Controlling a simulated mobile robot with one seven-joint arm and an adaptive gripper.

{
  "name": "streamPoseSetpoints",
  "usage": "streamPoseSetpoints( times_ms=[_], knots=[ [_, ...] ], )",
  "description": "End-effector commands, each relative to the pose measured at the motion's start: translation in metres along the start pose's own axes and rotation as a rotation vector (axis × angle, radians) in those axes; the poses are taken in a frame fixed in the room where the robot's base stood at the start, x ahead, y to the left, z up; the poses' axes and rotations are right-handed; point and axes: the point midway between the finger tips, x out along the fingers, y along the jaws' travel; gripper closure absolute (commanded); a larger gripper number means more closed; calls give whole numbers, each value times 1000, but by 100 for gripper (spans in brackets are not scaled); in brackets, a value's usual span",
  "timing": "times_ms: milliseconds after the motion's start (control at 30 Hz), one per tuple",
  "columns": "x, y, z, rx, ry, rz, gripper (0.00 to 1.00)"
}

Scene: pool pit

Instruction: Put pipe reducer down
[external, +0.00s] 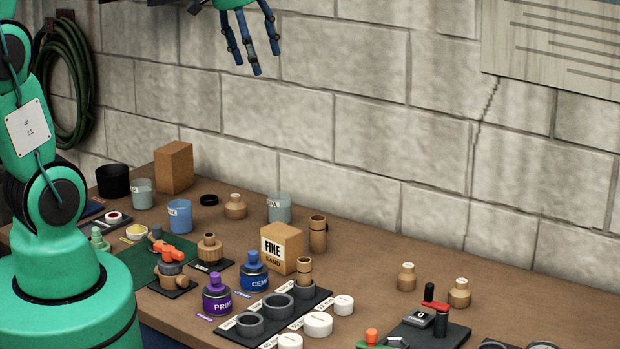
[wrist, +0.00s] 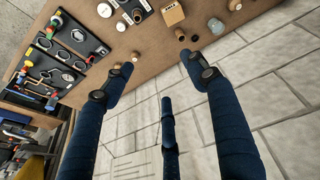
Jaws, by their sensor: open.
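My gripper (external: 255,60) hangs high in front of the block wall, well above the bench. Its three blue fingers are spread and empty, as the wrist view (wrist: 160,78) also shows. Several tan, stepped fittings look like pipe reducers; I cannot tell which one the task means. Two stand apart at the right, one tan fitting (external: 407,277) and a second tan fitting (external: 459,293). Another tan fitting (external: 235,206) stands at the back, and a brown fitting (external: 209,247) sits on a dark pad. None touches my gripper.
A dark tray with grey rings (external: 278,304), purple can (external: 216,293), blue can (external: 254,271) and white caps (external: 318,324) crowd the front. Cups and a cardboard box (external: 174,167) stand back left.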

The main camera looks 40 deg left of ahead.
Motion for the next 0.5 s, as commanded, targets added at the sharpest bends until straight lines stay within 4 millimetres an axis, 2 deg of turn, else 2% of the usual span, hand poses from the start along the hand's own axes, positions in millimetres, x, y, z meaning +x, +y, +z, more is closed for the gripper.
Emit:
streamPoseSetpoints(
  times_ms=[33,200,500],
  knots=[
    [-9,-11,10,5,14,-1,43],
    [-29,-39,44,34,50,-6,43],
    [-51,-82,109,87,113,-24,43]
  ],
)
